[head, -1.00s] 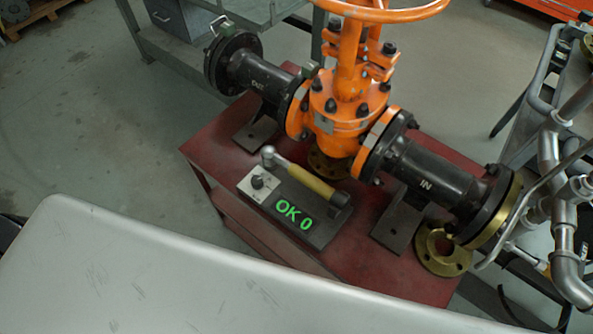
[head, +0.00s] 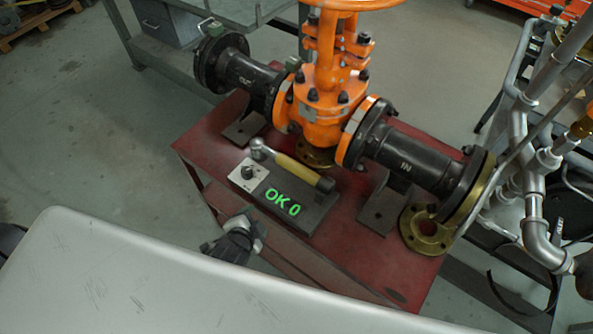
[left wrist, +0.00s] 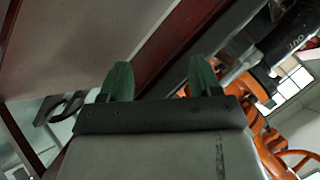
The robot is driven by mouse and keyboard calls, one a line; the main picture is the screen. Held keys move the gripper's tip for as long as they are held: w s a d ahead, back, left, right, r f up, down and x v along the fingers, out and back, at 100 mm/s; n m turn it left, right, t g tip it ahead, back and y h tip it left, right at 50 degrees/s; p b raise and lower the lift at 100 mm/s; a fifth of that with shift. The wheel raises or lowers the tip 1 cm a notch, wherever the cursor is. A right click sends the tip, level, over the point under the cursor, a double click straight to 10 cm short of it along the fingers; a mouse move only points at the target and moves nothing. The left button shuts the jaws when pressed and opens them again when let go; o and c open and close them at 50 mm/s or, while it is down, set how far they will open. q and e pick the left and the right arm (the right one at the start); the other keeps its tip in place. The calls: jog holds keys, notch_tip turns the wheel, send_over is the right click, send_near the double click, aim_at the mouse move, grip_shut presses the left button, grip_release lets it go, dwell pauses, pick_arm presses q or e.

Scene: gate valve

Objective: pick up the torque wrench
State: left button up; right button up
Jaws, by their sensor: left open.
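The torque wrench (head: 294,170) has a yellowish-tan grip, a metal head at its left end and a dark right end. It lies along the back of a dark block with a green "OK 0" display (head: 283,202), on the red table (head: 196,151). My left gripper (head: 243,224) is beside the table's front left edge, in front of the block and apart from the wrench. In the left wrist view its two green fingertips (left wrist: 160,80) are spread with nothing between them. The wrench cannot be made out in the left wrist view. My right gripper is not in view.
The orange gate valve (head: 322,112) with dark flanged pipes stands close behind the wrench. A loose brass flange (head: 427,231) lies at the table's right. Grey pipework (head: 540,170) stands at far right.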

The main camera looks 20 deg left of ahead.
aim_at(291, 170)
pick_arm(q)
jog(key=shift+m+t, duration=0.5)
jog(key=shift+t, duration=0.2)
jog(key=r, duration=0.2)
jog(key=w+r, duration=0.1)
jog(key=r, duration=0.1)
jog(key=shift+w+r, duration=0.1)
jog(key=shift+w, duration=0.05)
jog(key=w+d+r+m+t, duration=0.1)
jog(key=m, duration=0.1)
jog(key=d+r+m+t+h, duration=0.1)
jog(key=m, duration=0.2)
jog(key=w+d+r+m+t+h, duration=0.1)
jog(key=m+t, duration=0.1)
jog(key=shift+w+d+r, duration=0.25)
jog(key=shift+w+r, duration=0.05)
jog(key=shift+r, duration=0.1)
jog(key=shift+d+r+m+h, duration=0.25)
jog(key=shift+m+h, duration=0.15)
jog(key=shift+m, duration=0.2)
jog(key=shift+w+d, duration=0.15)
jog(key=shift+w, duration=0.15)
jog(key=x, duration=0.4)
jog(key=shift+w+d, duration=0.15)
jog(key=shift+w, duration=0.25)
jog(key=shift+d+x, duration=0.1)
jog(key=shift+x, duration=1.3)
jog(key=shift+d+x, duration=0.15)
jog(key=shift+x, duration=1.25)
jog(key=shift+s, duration=0.1)
